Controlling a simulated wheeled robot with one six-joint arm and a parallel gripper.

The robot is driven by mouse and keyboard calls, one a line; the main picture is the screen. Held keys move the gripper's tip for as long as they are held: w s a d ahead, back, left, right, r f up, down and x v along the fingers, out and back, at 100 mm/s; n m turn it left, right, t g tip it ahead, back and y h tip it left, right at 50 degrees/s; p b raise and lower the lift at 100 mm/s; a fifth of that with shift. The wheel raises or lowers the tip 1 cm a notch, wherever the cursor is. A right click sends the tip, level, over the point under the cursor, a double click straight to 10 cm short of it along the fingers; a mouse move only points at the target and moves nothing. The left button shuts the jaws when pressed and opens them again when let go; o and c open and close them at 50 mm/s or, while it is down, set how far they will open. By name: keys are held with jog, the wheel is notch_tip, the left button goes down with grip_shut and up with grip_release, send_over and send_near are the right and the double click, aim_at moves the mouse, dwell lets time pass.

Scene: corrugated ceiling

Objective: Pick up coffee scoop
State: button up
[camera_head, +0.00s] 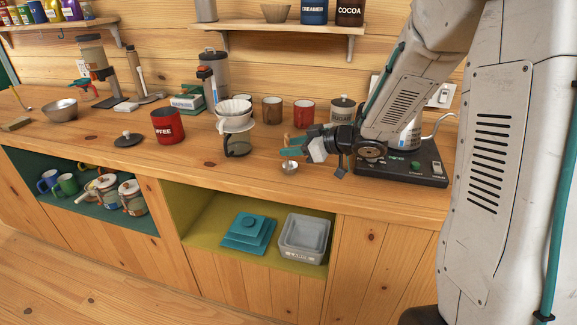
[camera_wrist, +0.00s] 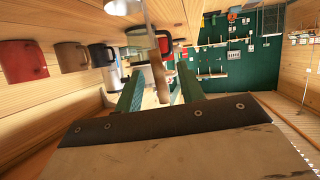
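The coffee scoop (camera_head: 289,167) shows as a small metal bowl low at the counter's front part, with its wooden handle rising above it. My gripper (camera_head: 290,151) reaches in from the right, with its teal fingers at the handle. In the wrist view the scoop's metal stem and wooden handle (camera_wrist: 164,46) appear between the two green fingers of my gripper (camera_wrist: 160,88). Gaps show on both sides of the handle, so the fingers look open. Part of the handle is hidden by the fingers in the head view.
A glass carafe with a white dripper (camera_head: 236,116) stands left of my gripper. Brown (camera_head: 271,110) and red (camera_head: 304,114) mugs and a sugar canister (camera_head: 342,109) stand behind.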

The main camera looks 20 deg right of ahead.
jog(key=x, duration=0.4)
jog(key=shift+w+f, duration=0.1)
jog(key=shift+w, duration=0.1)
grip_shut()
jog(key=s+a+f+v, duration=0.1)
jog(key=v, duration=1.5)
jog(key=shift+s+d, duration=0.25)
jog(key=shift+s, duration=0.2)
